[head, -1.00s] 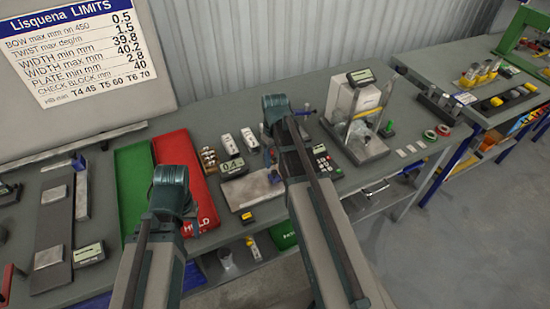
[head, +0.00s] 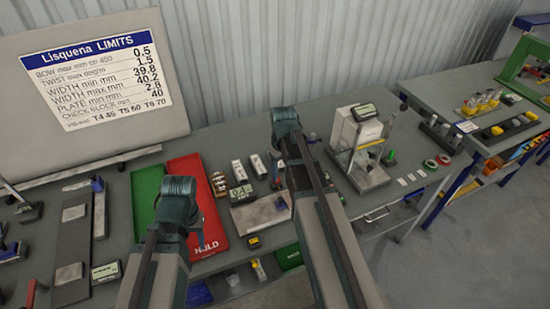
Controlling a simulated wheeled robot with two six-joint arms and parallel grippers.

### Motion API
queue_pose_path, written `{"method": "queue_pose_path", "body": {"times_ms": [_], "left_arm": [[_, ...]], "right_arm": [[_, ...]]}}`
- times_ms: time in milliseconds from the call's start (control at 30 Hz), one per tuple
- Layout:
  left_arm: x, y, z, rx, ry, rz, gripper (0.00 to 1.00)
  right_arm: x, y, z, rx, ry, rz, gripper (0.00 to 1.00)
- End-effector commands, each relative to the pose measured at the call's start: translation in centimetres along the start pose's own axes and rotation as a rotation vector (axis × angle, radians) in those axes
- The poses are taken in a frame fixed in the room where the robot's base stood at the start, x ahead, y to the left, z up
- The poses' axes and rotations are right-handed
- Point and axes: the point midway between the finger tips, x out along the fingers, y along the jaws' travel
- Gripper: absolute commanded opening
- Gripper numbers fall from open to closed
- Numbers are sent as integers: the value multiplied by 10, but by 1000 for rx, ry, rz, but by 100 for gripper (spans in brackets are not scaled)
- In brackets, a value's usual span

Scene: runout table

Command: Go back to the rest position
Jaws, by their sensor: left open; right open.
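My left gripper (head: 178,195) is at the end of the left arm, in front of the green and red trays. My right gripper (head: 286,125) is at the end of the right arm, higher in the picture, between the small instruments and the white stand. Both arms reach up from the bottom edge, apart from each other. Only dark, rounded end parts show; the fingertips are hidden from this angle. Both grippers are open, and I see nothing held in either.
A green tray (head: 146,190) and a red tray (head: 203,180) lie on the bench. A white stand (head: 352,133) is at right. A limits board (head: 95,85) stands behind. Grey floor (head: 470,250) is clear at lower right.

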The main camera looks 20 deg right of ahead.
Motion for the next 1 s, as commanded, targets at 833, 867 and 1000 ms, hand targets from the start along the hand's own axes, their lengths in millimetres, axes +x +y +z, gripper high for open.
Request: {"method": "queue_pose_path", "body": {"times_ms": [833,867,1000], "left_arm": [[120,11,-7,13,1,-3,50],[121,11,-7,13,1,-3,50],[122,11,-7,14,1,-3,50]], "right_arm": [[118,-231,90,-75,-53,89,59],[120,-234,92,-75,-54,91,59],[120,-240,96,-74,-55,96,59]]}}
